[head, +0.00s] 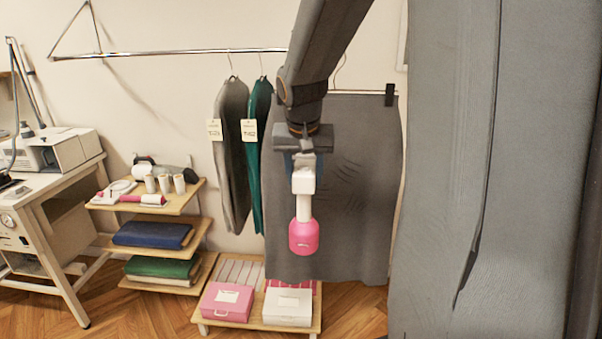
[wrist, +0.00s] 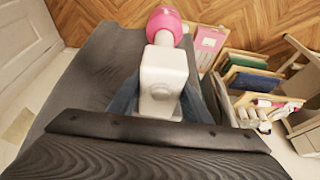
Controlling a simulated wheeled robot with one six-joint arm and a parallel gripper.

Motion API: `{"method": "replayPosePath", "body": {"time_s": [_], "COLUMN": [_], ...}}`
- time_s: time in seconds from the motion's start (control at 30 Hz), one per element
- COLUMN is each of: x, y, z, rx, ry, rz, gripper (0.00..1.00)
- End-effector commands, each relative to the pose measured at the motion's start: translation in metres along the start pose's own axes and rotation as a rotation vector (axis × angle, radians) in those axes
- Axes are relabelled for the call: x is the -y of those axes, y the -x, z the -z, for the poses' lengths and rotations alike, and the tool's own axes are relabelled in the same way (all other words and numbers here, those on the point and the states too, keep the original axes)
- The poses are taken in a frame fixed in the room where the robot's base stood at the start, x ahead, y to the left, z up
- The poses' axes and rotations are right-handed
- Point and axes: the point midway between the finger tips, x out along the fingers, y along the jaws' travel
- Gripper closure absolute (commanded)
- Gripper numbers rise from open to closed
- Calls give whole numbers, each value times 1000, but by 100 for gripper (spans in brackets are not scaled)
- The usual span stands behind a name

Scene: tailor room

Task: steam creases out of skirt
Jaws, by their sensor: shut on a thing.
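A grey skirt (head: 350,200) hangs from a clip hanger (head: 388,94) on the wall rail. Curved crease lines show in its middle, just right of the steamer. My gripper (head: 303,158) is shut on a white handheld steamer with a pink tank (head: 303,237), held upright with the pink part down, in front of the skirt. In the wrist view the steamer (wrist: 162,80) sits between my fingers, with the grey skirt (wrist: 95,75) behind and to its left. I cannot tell whether the steamer touches the cloth. No steam is visible.
Grey and green garments (head: 232,150) with tags hang left of the skirt. A low rack holds a pink box (head: 226,302) and a white box (head: 288,307). A shelf unit (head: 190,196) and a work table (head: 60,190) stand left. Large grey fabric (head: 440,200) fills the right foreground.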

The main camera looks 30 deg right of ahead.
Motion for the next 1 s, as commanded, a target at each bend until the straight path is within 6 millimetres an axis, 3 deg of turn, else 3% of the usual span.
{"method": "replayPosePath", "body": {"time_s": [1.0], "x": [-50], "y": [-18], "z": [-9], "rx": [-4], "ry": [-1], "rz": [0], "gripper": [100]}}
